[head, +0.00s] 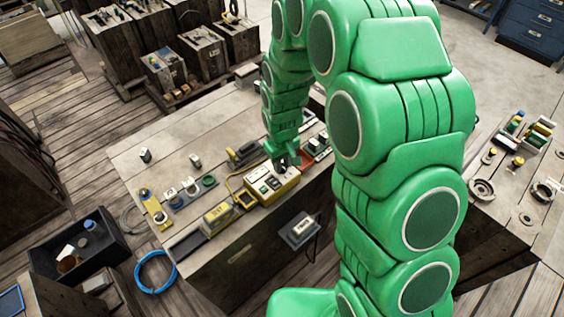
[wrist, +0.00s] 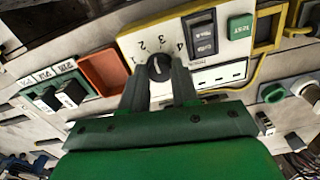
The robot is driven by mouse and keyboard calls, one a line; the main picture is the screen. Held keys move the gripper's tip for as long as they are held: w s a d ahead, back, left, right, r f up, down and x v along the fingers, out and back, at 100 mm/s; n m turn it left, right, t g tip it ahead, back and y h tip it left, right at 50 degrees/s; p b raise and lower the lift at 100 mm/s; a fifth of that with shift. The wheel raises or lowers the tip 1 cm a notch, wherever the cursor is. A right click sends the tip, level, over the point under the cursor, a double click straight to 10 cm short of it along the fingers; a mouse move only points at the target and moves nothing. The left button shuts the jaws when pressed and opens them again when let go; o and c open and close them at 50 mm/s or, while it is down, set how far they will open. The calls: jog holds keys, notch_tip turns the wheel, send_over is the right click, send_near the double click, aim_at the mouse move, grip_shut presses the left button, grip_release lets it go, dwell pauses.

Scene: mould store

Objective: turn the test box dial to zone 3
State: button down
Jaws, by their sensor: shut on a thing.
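The test box (head: 286,187) is a yellow case with a pale top, standing on the workbench in the head view. In the wrist view the test box panel (wrist: 129,42) carries a black dial (wrist: 158,67) with the numbers 1 to 4 printed in an arc around it. My gripper (wrist: 159,72) is shut on the dial, one finger on each side of it. A pale mark shows on the dial, but I cannot tell for certain which number it points to. In the head view my gripper (head: 286,161) is at the box's far edge and hides the dial.
An orange-red tray (wrist: 103,71) and a block with black switches (wrist: 55,91) lie to the left in the wrist view.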

jog(key=shift+m, duration=2.2)
jog(key=c, duration=0.8)
grip_release()
jog(key=shift+c, duration=0.2)
jog(key=shift+r, duration=0.1)
notch_tip(320, 180, up, 7)
jog(key=shift+w+f, duration=0.1)
jog(key=shift+r, duration=0.45)
